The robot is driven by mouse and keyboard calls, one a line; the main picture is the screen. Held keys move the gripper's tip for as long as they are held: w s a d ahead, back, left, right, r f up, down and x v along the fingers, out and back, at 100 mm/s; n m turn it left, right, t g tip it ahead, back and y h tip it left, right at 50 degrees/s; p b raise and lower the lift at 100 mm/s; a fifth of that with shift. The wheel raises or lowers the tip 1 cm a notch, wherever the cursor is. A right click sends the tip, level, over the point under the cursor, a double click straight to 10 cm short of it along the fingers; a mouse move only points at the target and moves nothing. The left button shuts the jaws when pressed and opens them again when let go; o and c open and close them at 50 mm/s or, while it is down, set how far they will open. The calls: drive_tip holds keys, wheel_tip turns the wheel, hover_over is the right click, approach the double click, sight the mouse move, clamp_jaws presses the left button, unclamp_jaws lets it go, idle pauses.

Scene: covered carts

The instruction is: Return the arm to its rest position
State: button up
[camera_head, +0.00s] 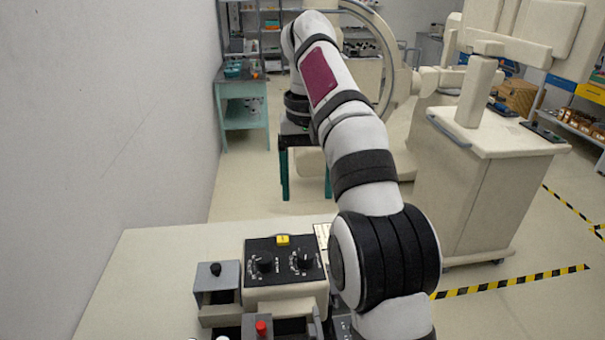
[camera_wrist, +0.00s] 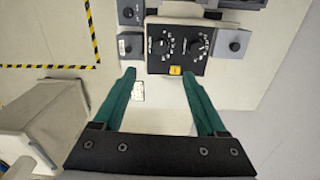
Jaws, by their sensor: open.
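My gripper (camera_head: 306,172) shows in the head view at the end of my raised arm, with two green fingers pointing down beyond the far edge of the white table (camera_head: 160,262). In the wrist view my gripper (camera_wrist: 158,75) has its fingers spread wide, with nothing between them but the pale table top. A black control panel (camera_head: 284,262) with two knobs and a yellow block (camera_head: 283,240) stands on the table, apart from the fingers in the head view. The panel (camera_wrist: 178,46) and yellow block (camera_wrist: 175,71) also show in the wrist view, past the fingertips.
A grey box with a black knob (camera_head: 216,270) and a red button (camera_head: 261,328) sit by the panel. A wall (camera_head: 110,110) closes the left side. A white cart (camera_head: 470,180) stands right, near striped floor tape (camera_head: 515,280). A teal bench (camera_head: 243,105) stands behind.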

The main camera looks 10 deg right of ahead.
drive_tip(key=s+d+f+m, duration=0.1)
drive_tip(key=s+f, duration=0.1)
drive_tip(key=s, duration=1)
drive_tip(key=s+a+f+m+y, duration=0.1)
drive_tip(key=s+f+m, duration=0.1)
drive_tip(key=s+f, duration=0.5)
drive_tip(key=s+f+m, duration=0.2)
drive_tip(key=s+f, duration=0.5)
drive_tip(key=s, duration=0.6)
drive_tip(key=shift+a+y, duration=0.35)
drive_tip(key=shift+y, duration=0.05)
drive_tip(key=shift+w, duration=0.1)
